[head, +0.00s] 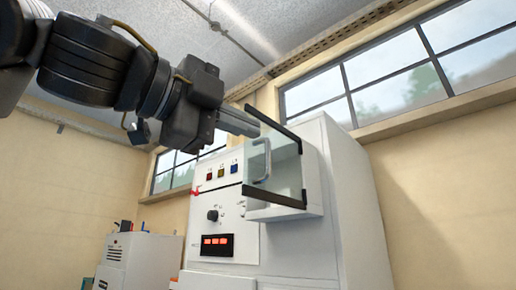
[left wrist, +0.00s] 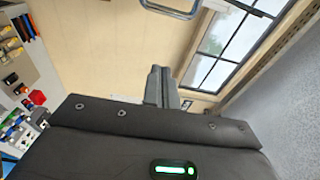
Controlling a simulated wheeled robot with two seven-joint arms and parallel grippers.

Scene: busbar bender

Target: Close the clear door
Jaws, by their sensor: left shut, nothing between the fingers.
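The clear door (head: 284,172) is in the head view, on the upper front of the white machine. It has a black strip along its top and bottom and a grey handle (head: 263,160) near its left edge. It stands open, swung out from the white compartment (head: 313,180). My left gripper (head: 252,127) is shut and empty, its fingers close to the door's upper left part. I cannot tell if they touch it. In the left wrist view the closed fingers (left wrist: 162,88) show, with a dark strip and curved grey bar at the top edge. My right gripper is out of view.
The machine's front panel (head: 216,208) has coloured buttons, a knob and a red display, left of the door. A smaller white cabinet (head: 140,262) stands at the lower left. Windows (head: 400,75) line the wall behind. Open air lies left of the door.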

